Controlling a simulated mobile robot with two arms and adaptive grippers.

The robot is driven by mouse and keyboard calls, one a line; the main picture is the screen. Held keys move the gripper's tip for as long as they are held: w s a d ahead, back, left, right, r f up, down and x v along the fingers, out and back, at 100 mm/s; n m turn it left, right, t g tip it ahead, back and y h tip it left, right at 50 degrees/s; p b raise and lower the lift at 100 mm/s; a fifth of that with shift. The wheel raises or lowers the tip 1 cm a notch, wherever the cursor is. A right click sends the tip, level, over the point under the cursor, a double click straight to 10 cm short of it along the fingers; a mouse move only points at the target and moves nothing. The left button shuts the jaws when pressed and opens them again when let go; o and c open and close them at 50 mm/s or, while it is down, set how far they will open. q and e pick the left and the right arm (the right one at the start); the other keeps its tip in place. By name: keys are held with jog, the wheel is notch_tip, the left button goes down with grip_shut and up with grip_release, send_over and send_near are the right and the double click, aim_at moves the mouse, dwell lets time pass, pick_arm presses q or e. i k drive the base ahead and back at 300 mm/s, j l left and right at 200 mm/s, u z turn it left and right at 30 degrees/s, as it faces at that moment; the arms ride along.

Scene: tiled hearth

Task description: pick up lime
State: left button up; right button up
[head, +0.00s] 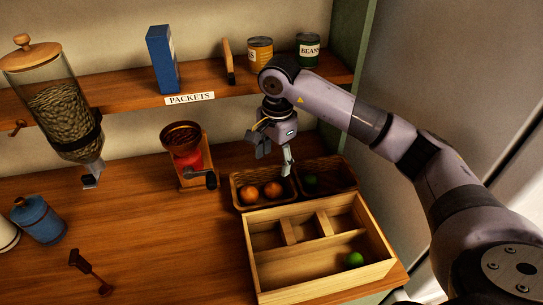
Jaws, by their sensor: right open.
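A bright green lime (353,259) lies in the front compartment of the light wooden divided box (376,272), near its right end. My right gripper (273,157) is open and empty, above the basket's back left part. Its fingers point down and it is apart from both green fruits. My left gripper is out of view.
Two orange fruits (260,191) lie in the basket's left section. A red and wood grinder (188,155) stands left of the basket. A shelf (120,99) with a blue box (162,58) and cans (260,53) runs behind. The counter's middle is clear.

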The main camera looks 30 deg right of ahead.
aim_at(354, 260)
jog(key=k+j, duration=0.5)
jog(key=k, duration=0.15)
jog(key=k+j, duration=0.5)
jog(key=k, duration=0.2)
